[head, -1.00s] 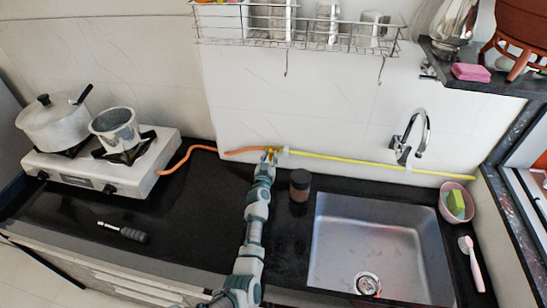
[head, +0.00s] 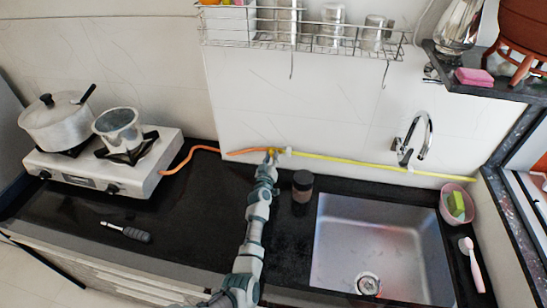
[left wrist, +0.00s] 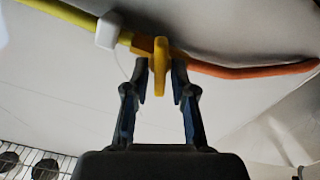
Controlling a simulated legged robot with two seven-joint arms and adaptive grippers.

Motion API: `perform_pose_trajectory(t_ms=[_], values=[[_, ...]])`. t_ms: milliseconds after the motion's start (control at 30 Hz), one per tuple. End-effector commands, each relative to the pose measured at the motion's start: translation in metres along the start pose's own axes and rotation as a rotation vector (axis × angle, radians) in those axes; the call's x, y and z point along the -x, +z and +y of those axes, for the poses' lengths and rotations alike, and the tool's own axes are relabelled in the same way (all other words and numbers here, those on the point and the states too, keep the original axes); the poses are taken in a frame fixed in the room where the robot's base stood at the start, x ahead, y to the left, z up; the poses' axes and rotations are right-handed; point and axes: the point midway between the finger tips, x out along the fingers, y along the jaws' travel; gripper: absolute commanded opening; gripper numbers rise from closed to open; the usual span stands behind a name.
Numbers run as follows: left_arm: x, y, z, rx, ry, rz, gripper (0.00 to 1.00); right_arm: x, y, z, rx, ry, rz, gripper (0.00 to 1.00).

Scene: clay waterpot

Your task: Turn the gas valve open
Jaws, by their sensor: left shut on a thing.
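The gas valve has a yellow handle (left wrist: 160,62), seen in the left wrist view between my fingers. In the head view the valve (head: 272,151) is on the wall, where the orange hose (head: 203,148) meets the yellow pipe (head: 370,161). My left gripper (head: 268,158) reaches up to it from the counter. In the left wrist view my left gripper (left wrist: 160,80) is shut on the handle, with one finger on each side. The gripper partly hides the valve in the head view. My right gripper is not in view.
A gas stove (head: 100,165) with two pots stands at the left. A dark jar (head: 302,186) stands close to the right of my left arm, beside the sink (head: 380,245). A wire rack (head: 300,35) hangs above. A black-handled tool (head: 125,231) lies on the counter.

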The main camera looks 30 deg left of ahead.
Motion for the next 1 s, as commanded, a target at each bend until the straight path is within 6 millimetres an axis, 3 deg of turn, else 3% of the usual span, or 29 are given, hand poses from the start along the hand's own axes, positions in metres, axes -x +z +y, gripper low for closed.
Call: perform_pose_trajectory(t_ms=[1000], values=[[0.0,0.005,-0.003,0.941,0.0,-0.005,0.0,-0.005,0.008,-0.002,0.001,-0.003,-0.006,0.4]])
